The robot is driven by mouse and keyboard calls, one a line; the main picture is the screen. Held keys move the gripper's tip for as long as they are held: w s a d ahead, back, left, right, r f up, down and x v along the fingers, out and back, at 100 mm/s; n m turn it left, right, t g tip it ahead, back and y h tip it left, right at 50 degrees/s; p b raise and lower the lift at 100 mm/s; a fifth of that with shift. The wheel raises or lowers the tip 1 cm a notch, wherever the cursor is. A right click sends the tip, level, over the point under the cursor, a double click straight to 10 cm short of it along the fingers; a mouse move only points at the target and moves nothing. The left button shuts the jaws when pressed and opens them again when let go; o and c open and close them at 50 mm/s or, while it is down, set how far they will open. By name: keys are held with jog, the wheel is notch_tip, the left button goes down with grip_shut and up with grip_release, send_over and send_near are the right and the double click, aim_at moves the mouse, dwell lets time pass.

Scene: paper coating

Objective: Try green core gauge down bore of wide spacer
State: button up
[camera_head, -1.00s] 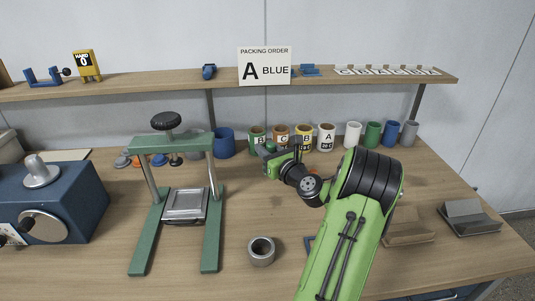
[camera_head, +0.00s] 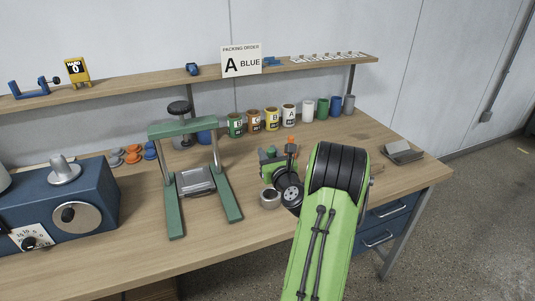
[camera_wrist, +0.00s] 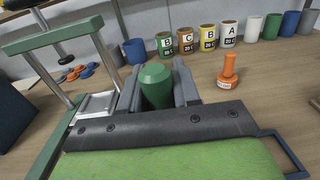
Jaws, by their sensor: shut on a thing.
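My gripper (camera_wrist: 158,92) is shut on the green core gauge (camera_wrist: 156,84), a green cylinder with a narrower top. It stands upright between the jaws in the wrist view. In the head view my gripper (camera_head: 272,166) is just behind and above the wide spacer (camera_head: 269,201), a short grey ring on the bench with its bore facing up. My wrist partly covers the spacer's right side. The spacer does not show in the wrist view, and I cannot see the gauge's lower end or whether it touches the spacer.
A green press frame (camera_head: 186,128) stands left of the spacer. An orange gauge (camera_wrist: 228,72) stands upright behind and right of my gripper. Several labelled cups (camera_head: 254,122) line the back. A blue machine (camera_head: 62,210) sits at the left. A grey block (camera_head: 402,152) is at the right.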

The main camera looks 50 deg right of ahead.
jog(key=shift+d+f, duration=0.1)
notch_tip(320, 180, down, 6)
jog(key=b, duration=0.4)
jog(key=shift+b, duration=0.3)
jog(key=shift+f+b, duration=1.75)
jog(key=shift+f, duration=0.8)
dwell(1.4)
jog(key=o, duration=1.1)
jog(key=shift+r, duration=0.1)
